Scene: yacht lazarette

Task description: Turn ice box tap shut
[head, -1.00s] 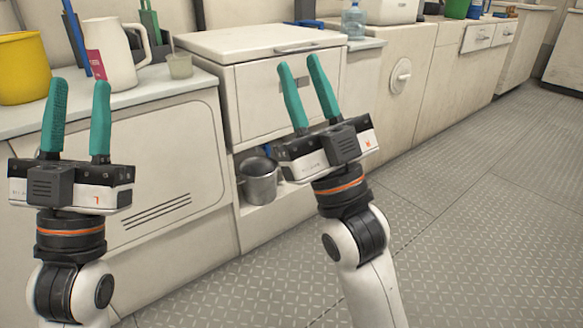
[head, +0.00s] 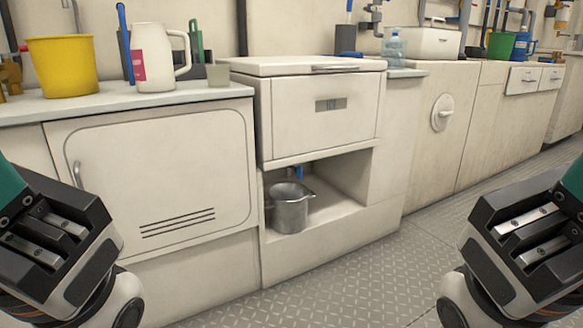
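The white ice box (head: 320,108) stands in the middle of the head view, its lid down. Below it is an open recess. A small blue piece (head: 297,172), which looks like the tap's handle, shows under the box behind a metal pot (head: 290,209). The pot hides the lower part of the tap, and the handle's exact angle is too small to tell. My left gripper (head: 50,235) is at the left edge and my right gripper (head: 530,232) at the right edge. Both are well apart from the tap.
A counter (head: 120,100) at left bears a yellow bucket (head: 62,66) and a white jug (head: 155,57). A water bottle (head: 393,47) stands right of the ice box. The recess walls and floor surround the pot. The floor (head: 340,285) in front is clear.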

